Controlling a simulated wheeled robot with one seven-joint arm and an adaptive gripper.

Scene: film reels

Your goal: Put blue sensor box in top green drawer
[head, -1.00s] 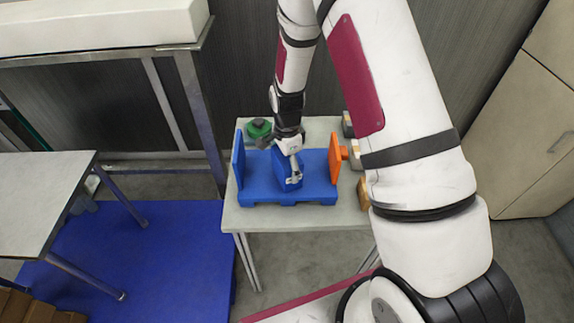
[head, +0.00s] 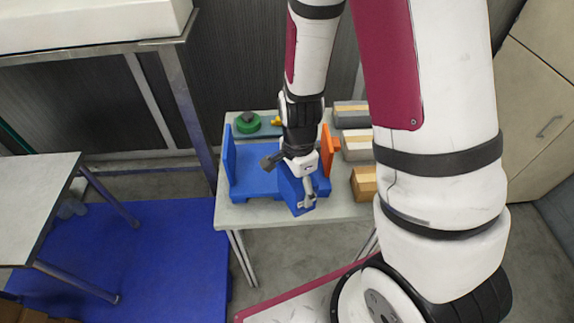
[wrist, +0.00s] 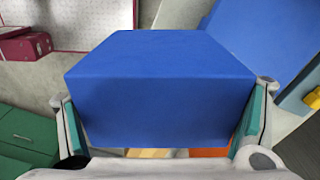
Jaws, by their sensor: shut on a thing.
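The blue sensor box (head: 296,195) is held in my gripper (head: 304,190) above the front edge of the blue holder with upright ends. In the wrist view the blue box (wrist: 155,95) fills the middle, with a gripper finger against each side; my gripper also shows there (wrist: 158,125). A green drawer unit (wrist: 28,132) shows at the lower left of the wrist view; its drawers' state cannot be told from this part. It is not recognisable in the head view.
The blue holder (head: 250,186) stands on a small grey table (head: 235,214) with an orange end plate (head: 326,150). A green round thing (head: 247,122) lies behind it. Several boxes (head: 364,184) line the right side. A taller table (head: 38,185) stands at left.

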